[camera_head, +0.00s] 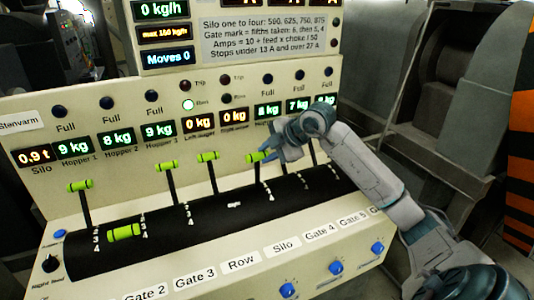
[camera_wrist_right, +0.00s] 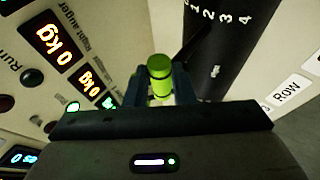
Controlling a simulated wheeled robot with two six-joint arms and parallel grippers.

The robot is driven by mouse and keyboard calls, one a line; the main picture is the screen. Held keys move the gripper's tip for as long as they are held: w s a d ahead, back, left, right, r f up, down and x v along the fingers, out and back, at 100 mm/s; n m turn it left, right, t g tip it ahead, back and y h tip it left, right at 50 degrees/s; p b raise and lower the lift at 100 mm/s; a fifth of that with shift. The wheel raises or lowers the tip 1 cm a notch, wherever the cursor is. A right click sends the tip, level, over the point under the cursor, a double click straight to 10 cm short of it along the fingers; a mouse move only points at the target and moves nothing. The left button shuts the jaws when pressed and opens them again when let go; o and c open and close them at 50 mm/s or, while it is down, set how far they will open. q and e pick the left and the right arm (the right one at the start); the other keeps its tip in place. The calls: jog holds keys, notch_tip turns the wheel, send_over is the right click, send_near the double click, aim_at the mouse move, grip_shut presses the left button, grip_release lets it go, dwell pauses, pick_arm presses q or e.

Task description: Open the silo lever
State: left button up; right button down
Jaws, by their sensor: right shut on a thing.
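The silo lever stands in line with the "Silo" label (camera_head: 283,245) and has a green handle (camera_head: 256,157) on a dark stem. It leans back toward the upright panel, like several of its neighbours. My right gripper (camera_head: 264,153) is shut on that green handle, coming from the right and covering part of it. In the right wrist view the green handle (camera_wrist_right: 160,76) sits between the two dark fingers (camera_wrist_right: 160,92). My left gripper is not in view.
Other green-handled levers (camera_head: 208,157) stand left along the black drum (camera_head: 230,207). One lever (camera_head: 124,233) is swung down toward the front. Displays, lamps and a blue button (camera_head: 288,290) line the panel. A "Row" label (camera_wrist_right: 287,93) shows in the wrist view.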

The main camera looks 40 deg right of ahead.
jog(key=shift+f, duration=0.15)
jog(key=c, duration=1.5)
grip_release()
jog(key=shift+o, duration=1.3)
jog(key=shift+d, duration=0.1)
jog(key=shift+s+d+r+b, duration=0.25)
jog(key=shift+s+r+b, duration=0.15)
jog(key=shift+s+r, duration=0.1)
jog(key=b+v, duration=0.4)
jog(key=v, duration=0.5)
jog(key=shift+r, duration=0.1)
